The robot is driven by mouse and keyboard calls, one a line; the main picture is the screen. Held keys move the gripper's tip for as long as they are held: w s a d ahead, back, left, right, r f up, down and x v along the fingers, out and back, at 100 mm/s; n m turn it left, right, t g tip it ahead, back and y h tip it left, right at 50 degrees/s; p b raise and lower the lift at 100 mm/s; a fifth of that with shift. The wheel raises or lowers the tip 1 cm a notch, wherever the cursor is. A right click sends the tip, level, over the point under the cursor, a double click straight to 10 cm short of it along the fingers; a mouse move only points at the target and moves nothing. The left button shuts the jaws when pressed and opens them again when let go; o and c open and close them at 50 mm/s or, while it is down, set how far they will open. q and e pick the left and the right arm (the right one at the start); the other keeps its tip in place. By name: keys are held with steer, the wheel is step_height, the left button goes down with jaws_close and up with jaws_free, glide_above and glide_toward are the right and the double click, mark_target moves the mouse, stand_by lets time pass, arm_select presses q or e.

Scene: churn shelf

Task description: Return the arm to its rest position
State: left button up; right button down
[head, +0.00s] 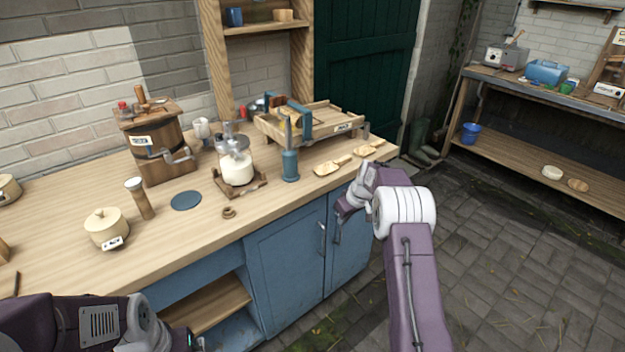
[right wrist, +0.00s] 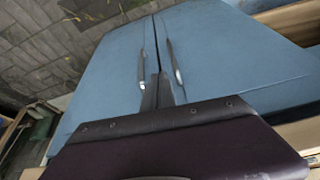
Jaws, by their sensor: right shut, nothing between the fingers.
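My right arm (head: 418,285) reaches up from the bottom right in the head view. Its gripper (head: 338,238) points down in front of the blue cabinet doors (head: 285,265), below the counter's front edge. In the right wrist view the dark fingers (right wrist: 163,92) are together with nothing between them. The two door handles (right wrist: 141,68) appear just beyond the fingertips; whether they touch cannot be told. My left arm (head: 60,325) lies at the bottom left of the head view. Its gripper is mostly cut off by the frame's lower edge, so its jaws cannot be judged.
The wooden counter (head: 70,265) holds a wooden churn (head: 160,150), a glass jar (head: 235,165), a blue cylinder (head: 290,165), a lidded pot (head: 106,228) and wooden scoops (head: 332,167). An open shelf (head: 212,305) lies below. The paved floor (head: 500,240) at right is clear.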

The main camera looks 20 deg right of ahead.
steer(key=a+r+n+t, duration=0.1)
steer(key=a+r+n, duration=0.1)
steer(key=a+r, duration=0.6)
steer(key=s+a+r, duration=0.3)
steer(key=s+a, duration=0.1)
steer(key=s, duration=0.4)
steer(key=s+f+m+g+h, duration=0.15)
steer(key=s+f, duration=0.25)
steer(key=s, duration=0.9)
steer(key=s+f+m+g+y, duration=0.1)
steer(key=s+f+m+g, duration=0.3)
steer(key=s, duration=0.8)
step_height(320, 180, up, 14)
steer(key=t+p, duration=0.1)
steer(key=p, duration=1.3)
steer(key=shift+w+a+t, duration=0.35)
steer(key=shift+w, duration=0.05)
steer(key=shift+f+h, duration=0.2)
steer(key=shift+h, duration=0.05)
